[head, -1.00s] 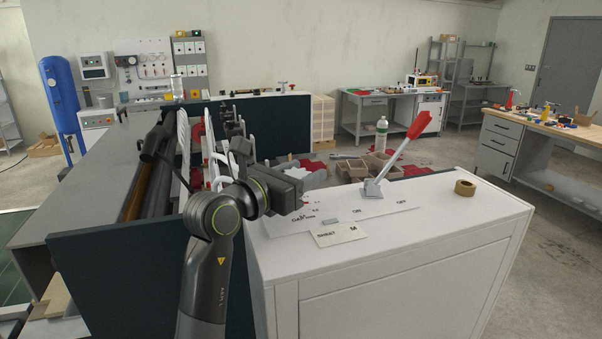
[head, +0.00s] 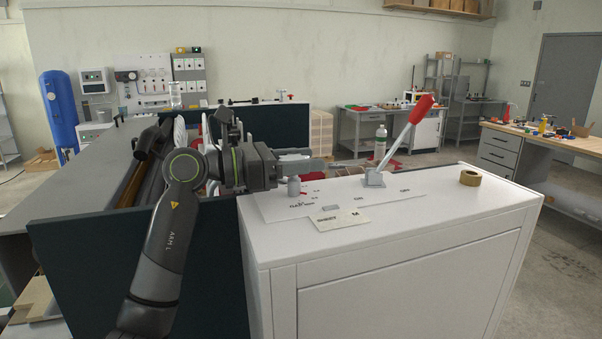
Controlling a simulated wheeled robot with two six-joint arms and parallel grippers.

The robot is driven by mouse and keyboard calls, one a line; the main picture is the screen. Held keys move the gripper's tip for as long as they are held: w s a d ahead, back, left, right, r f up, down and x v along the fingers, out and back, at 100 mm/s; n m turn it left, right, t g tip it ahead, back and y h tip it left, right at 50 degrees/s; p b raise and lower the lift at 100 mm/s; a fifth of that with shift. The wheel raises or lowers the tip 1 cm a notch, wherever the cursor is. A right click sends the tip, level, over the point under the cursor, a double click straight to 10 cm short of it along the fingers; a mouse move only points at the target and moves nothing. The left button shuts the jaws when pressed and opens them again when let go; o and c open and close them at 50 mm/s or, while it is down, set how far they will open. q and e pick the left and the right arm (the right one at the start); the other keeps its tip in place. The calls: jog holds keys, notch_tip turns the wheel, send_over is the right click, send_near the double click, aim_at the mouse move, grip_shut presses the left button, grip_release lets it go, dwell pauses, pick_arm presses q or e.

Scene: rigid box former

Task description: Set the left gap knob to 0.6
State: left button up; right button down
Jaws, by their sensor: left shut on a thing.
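The left gap knob (head: 294,187) is a small grey upright post on the white cabinet top, with a short red pointer by its base. Its scale plate (head: 275,208) has printed gap marks, too small to read surely. My left gripper (head: 322,165) comes in level from the left, its fingers pointing right across the top of the knob. It is shut on the knob; the fingers hide the upper part. My right gripper is out of view.
A red-handled lever (head: 407,130) stands tilted on the cabinet (head: 430,220), right of the fingers. A label card (head: 340,218) lies in front of the dial. A tape roll (head: 470,177) sits at the right. The front of the cabinet top is clear.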

aim_at(302, 157)
pick_arm(q)
jog(key=shift+m+g+b, duration=0.45)
jog(key=shift+m+g, duration=0.15)
jog(key=shift+g, duration=0.3)
jog(key=shift+s, duration=0.1)
jog(key=o, duration=1)
jog(key=shift+c, duration=0.2)
jog(key=shift+r, duration=0.1)
notch_tip(302, 157, up, 8)
jog(key=shift+r+b, duration=0.1)
jog(key=shift+b, duration=1)
jog(key=shift+r, duration=0.8)
